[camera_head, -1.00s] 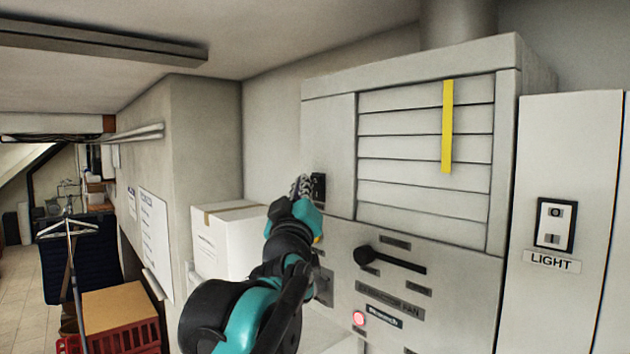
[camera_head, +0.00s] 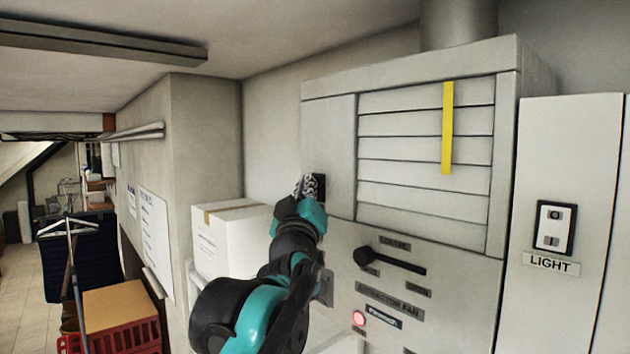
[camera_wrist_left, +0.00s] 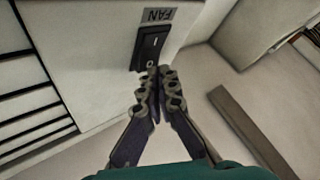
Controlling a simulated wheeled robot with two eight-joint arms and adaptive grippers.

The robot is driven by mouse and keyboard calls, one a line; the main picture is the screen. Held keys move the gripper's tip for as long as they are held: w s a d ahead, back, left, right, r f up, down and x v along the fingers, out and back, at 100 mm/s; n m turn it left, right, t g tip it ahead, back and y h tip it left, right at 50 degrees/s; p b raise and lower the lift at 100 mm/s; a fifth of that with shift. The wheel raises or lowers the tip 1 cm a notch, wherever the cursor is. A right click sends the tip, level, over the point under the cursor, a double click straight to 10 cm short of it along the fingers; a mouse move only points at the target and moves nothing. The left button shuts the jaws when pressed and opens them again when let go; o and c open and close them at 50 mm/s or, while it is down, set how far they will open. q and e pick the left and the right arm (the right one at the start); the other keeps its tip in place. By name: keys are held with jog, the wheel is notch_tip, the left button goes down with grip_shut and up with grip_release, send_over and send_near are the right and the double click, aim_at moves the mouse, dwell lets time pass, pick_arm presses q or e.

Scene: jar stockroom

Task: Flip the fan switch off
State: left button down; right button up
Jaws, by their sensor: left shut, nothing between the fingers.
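The fan switch (camera_wrist_left: 152,44) is a black rocker with I and O marks, under a grey FAN label (camera_wrist_left: 158,15) that appears upside down in the left wrist view. In the head view the switch (camera_head: 319,187) shows as a dark box on the grey cabinet, partly covered by my gripper. My left gripper (camera_wrist_left: 160,76) is shut and empty, its fingertips at the O end of the rocker. I cannot tell whether they touch it or which way the rocker is tilted. In the head view the left gripper (camera_head: 306,187) is just left of the switch. My right gripper is not seen.
The cabinet front (camera_head: 340,235) carries a black lever (camera_head: 393,261), a red lit button (camera_head: 358,318) and louvres with a hanging yellow strip (camera_head: 447,128). A LIGHT switch (camera_head: 554,227) is on the right panel. A white box (camera_head: 228,240) stands left behind my arm.

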pick_arm(q)
jog(key=shift+w+d, duration=0.2)
jog(key=shift+d, duration=0.1)
dwell(0.4)
jog(key=shift+s+a, duration=0.1)
jog(key=shift+s+a, duration=0.5)
jog(key=shift+a, duration=0.15)
jog(key=shift+f, duration=0.1)
jog(key=s+a, duration=0.2)
jog(key=a, duration=0.2)
jog(key=shift+s+f+b, duration=0.3)
jog(key=shift+s+b, duration=0.05)
jog(key=shift+s, duration=0.05)
jog(key=shift+f, duration=0.15)
